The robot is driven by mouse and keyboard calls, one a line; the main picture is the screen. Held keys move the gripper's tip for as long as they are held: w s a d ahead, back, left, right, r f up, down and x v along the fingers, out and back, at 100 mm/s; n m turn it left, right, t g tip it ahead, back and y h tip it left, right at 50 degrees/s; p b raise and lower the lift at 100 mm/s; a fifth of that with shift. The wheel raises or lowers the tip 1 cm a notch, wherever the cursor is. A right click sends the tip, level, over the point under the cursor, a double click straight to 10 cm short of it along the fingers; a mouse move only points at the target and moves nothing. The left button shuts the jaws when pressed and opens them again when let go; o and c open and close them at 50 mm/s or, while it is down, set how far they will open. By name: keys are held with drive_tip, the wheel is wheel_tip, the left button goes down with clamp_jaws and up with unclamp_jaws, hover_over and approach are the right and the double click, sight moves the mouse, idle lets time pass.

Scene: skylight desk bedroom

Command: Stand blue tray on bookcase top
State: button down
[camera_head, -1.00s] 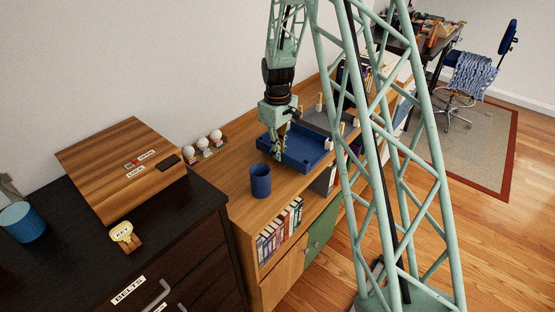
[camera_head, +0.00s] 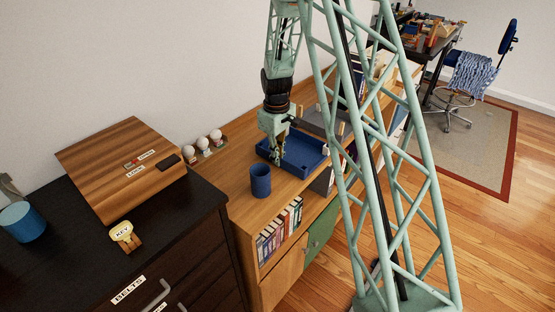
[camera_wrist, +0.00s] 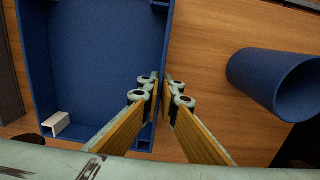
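The blue tray (camera_head: 306,168) lies open side up at the bookcase top (camera_head: 238,188), in the middle of the head view. It looks level; whether its underside touches the wood is hidden. My gripper (camera_head: 277,160) points down at the tray's near left wall. In the wrist view, my gripper's fingertips (camera_wrist: 160,82) close from both sides on one wall of the tray (camera_wrist: 95,50). A small white piece (camera_wrist: 58,123) shows at a tray corner there.
A blue cup (camera_head: 260,181) stands just in front of the tray, also close to my gripper in the wrist view (camera_wrist: 265,80). Three white-topped figures (camera_head: 203,144) stand by the wall. A grey object (camera_head: 318,120) is behind the tray. A dark dresser (camera_head: 190,215) adjoins at left.

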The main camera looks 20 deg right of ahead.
drive_tip(key=shift+f, duration=0.15)
drive_tip(key=c, duration=2.9)
unclamp_jaws()
drive_tip(key=shift+r, duration=0.2)
drive_tip(key=shift+a+r, duration=0.1)
drive_tip(key=shift+r, duration=5.9)
drive_tip(key=shift+s, duration=0.1)
